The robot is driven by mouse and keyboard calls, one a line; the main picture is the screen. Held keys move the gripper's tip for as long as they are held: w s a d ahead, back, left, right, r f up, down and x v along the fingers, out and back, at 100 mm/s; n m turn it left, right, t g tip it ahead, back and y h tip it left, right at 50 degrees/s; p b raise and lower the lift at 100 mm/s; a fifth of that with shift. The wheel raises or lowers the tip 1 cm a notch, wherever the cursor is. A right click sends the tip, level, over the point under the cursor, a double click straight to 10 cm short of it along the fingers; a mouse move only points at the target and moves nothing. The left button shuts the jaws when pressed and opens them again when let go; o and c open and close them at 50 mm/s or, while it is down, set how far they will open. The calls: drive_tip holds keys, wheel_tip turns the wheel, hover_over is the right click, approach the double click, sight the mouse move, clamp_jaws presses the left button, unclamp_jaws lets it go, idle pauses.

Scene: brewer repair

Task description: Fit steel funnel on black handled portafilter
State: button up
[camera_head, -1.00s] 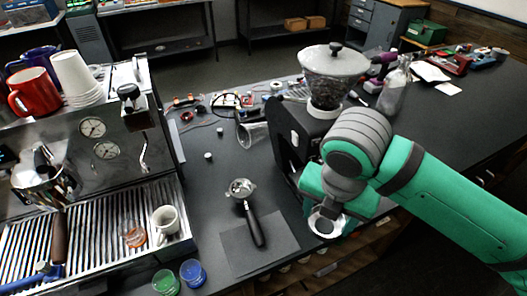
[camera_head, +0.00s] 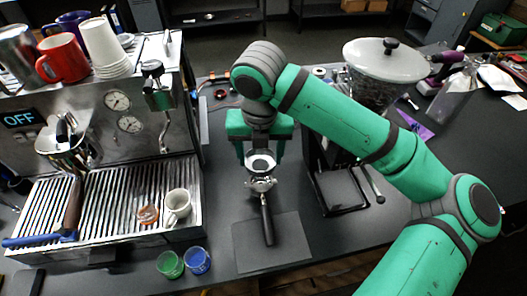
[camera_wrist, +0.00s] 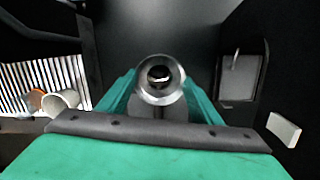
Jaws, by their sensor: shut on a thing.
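The black handled portafilter (camera_head: 267,219) lies on the counter with its handle pointing toward the front, over a dark grey mat. The steel funnel (camera_head: 260,161) is a shiny ring at the portafilter's head. My gripper (camera_head: 260,150) is shut on the funnel and holds it over or just behind the basket. The funnel also shows in the wrist view (camera_wrist: 160,80), between the green fingers, with part of the portafilter seen through its opening. I cannot tell whether the funnel touches the basket rim.
The espresso machine (camera_head: 110,190) stands at left with a white cup (camera_head: 178,204) on its drip tray. Green (camera_head: 169,265) and blue (camera_head: 198,261) small cups stand in front of it. The grinder (camera_head: 340,185) stands close at right. The mat (camera_head: 290,245) is otherwise clear.

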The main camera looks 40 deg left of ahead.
drive_tip(key=shift+f, duration=2.95)
drive_tip(key=shift+f, duration=0.1)
drive_tip(key=shift+w, duration=0.1)
drive_tip(key=shift+f, duration=0.2)
drive_tip(key=shift+f, duration=0.1)
drive_tip(key=o, duration=1.2)
drive_tip(key=shift+d, duration=0.1)
drive_tip(key=shift+c, duration=0.2)
